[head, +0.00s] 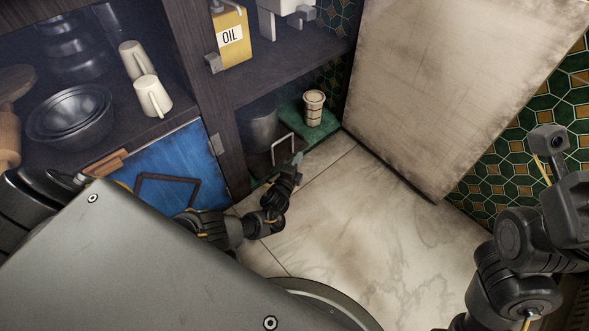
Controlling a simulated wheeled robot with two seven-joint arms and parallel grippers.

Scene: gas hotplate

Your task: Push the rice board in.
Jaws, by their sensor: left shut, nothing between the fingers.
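The rice board looks to be the green pull-out board (313,135) low in the cabinet's right compartment. It has a pale handle (292,137) at its front and carries a small cream cup with stripes (314,107). A dark pot (258,127) stands at its left, partly in shadow. My left gripper (296,163) is shut and empty, just in front of the board near its handle. I cannot tell whether its tips touch the board. My right arm shows at the right edge, but its fingers are not in view.
A blue door or panel (185,165) with a dark handle is left of my left gripper. A large pale panel (440,80) stands to the right of the board. Shelves above hold a yellow oil can (231,38), mugs and bowls (72,112). Marble floor (370,225) is clear.

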